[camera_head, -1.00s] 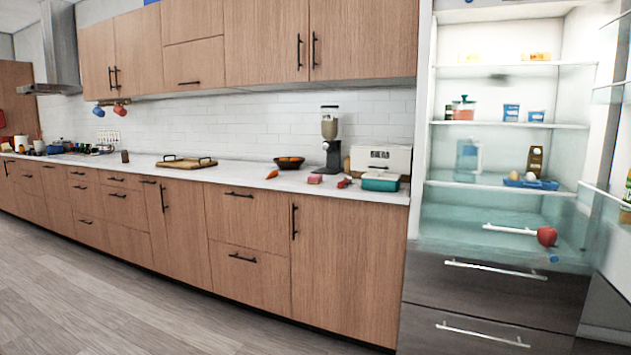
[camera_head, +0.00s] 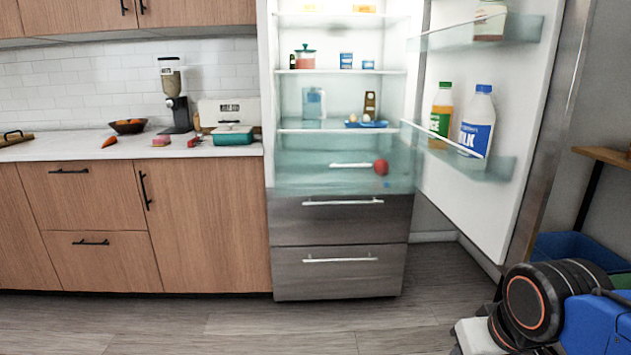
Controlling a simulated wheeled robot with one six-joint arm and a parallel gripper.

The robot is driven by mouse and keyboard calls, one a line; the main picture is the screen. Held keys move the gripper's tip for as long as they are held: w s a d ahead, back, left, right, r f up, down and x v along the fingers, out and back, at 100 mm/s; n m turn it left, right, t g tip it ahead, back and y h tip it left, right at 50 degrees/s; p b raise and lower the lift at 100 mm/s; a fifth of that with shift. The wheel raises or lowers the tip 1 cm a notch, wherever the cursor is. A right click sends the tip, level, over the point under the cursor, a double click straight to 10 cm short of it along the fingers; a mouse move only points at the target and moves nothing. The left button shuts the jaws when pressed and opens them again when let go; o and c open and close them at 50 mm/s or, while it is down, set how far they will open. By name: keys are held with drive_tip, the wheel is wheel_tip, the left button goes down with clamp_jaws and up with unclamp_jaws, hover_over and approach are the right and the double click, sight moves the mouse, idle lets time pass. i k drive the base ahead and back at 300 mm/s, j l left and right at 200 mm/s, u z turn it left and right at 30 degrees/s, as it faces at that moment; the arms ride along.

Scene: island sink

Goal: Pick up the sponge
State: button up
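I see no thing that I can clearly tell is a sponge. My gripper is not in view.
An open fridge (camera_head: 340,205) stands right of the counter, its door (camera_head: 460,160) swung out with bottles on its shelves. A carrot (camera_head: 110,142), a fruit bowl (camera_head: 128,126) and a dispenser (camera_head: 174,95) are on the counter. Floor in front is clear.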

sight(160, 141)
drive_tip(key=i+j+u, duration=0.35)
drive_tip(key=i+j, duration=0.4)
